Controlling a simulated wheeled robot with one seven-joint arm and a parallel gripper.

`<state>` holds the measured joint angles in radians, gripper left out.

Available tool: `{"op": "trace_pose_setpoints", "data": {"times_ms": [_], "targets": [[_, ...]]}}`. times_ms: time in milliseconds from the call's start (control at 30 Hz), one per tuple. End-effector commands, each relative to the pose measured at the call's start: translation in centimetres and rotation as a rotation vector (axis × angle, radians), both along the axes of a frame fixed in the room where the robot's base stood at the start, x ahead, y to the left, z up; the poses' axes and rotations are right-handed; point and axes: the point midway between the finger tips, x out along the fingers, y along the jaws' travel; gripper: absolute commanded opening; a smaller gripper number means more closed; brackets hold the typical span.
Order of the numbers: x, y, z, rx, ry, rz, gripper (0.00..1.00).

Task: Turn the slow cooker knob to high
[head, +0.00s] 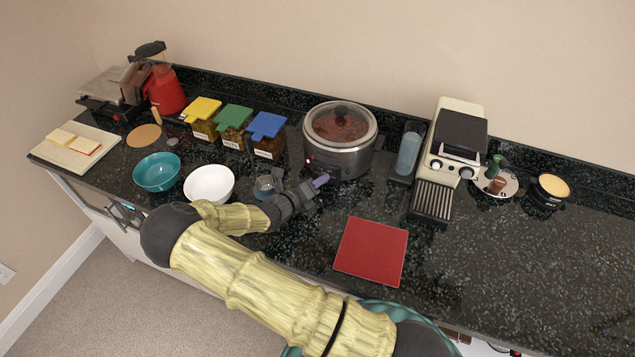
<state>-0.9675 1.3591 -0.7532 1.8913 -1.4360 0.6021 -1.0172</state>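The finger gap is too small to read.
A blue-lidded container (267,126) stands left of the cooker. A clear bottle (408,153) and a coffee machine (450,150) stand right. A small glass jar (265,186) and white bowl (209,184) are beside my arm. A red mat (371,251) lies in front.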

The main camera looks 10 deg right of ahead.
Motion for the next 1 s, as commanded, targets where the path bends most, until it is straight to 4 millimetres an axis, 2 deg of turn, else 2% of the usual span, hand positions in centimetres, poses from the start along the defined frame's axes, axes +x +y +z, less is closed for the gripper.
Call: {"op": "trace_pose_setpoints", "data": {"times_ms": [533, 1000], "targets": [[-0.03, 0.00, 0.19, 0.062, -0.042, 0.001, 0.07], [-0.13, -0.18, 0.51, 0.297, -0.196, 0.001, 0.08]]}}
